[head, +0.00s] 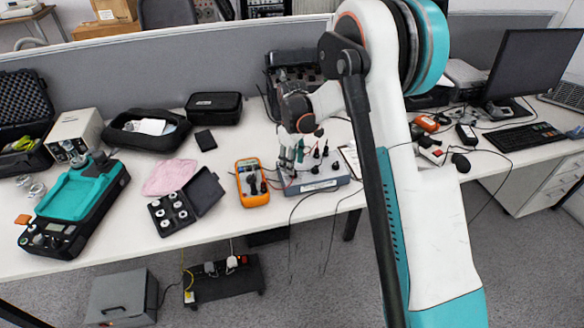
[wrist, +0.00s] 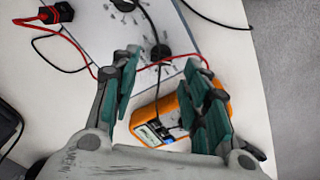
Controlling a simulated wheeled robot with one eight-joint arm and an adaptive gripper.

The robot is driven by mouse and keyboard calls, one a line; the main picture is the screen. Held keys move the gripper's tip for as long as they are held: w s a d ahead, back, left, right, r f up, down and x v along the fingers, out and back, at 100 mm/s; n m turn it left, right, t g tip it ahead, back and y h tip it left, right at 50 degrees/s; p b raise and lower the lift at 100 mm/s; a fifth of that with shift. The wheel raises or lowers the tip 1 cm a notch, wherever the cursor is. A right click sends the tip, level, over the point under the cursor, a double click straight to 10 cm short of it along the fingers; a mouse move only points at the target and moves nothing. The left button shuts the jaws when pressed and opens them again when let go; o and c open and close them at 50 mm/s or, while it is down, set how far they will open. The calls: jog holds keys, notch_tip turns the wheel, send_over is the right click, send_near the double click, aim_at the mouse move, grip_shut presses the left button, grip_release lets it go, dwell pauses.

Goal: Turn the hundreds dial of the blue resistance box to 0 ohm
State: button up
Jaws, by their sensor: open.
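The resistance box (head: 322,185) sits on the white bench in the middle of the head view, with a pale top panel and upright black knobs (head: 316,154). Its blue-grey front edge faces me. In the wrist view its pale panel (wrist: 105,35) fills the top, with one black dial (wrist: 160,53) near the lower edge and part of another at the top. My gripper (wrist: 163,68) is open, pointing down over the box's left part in the head view (head: 290,163). The dial shows between the fingertips; contact cannot be told. Dial markings are too small to read.
An orange multimeter (head: 252,188) stands just left of the box; it also lies beneath my fingers in the wrist view (wrist: 172,112). Red and black leads (wrist: 85,55) cross the panel. An open case of weights (head: 172,212) is farther left.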

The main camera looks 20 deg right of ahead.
notch_tip(320, 180, up, 8)
jog(key=shift+r, duration=0.15)
dwell(0.5)
jog(key=s+r+m+t, duration=0.3)
jog(key=s+r+m, duration=0.1)
jog(key=s+r, duration=1.15)
jog(key=s+f+m+t, duration=0.1)
jog(key=s+m+t, duration=0.3)
jog(key=s, duration=1.4)
jog(key=shift+s+f+m, duration=0.3)
jog(key=shift+f+m, duration=0.1)
jog(key=shift+m, duration=0.2)
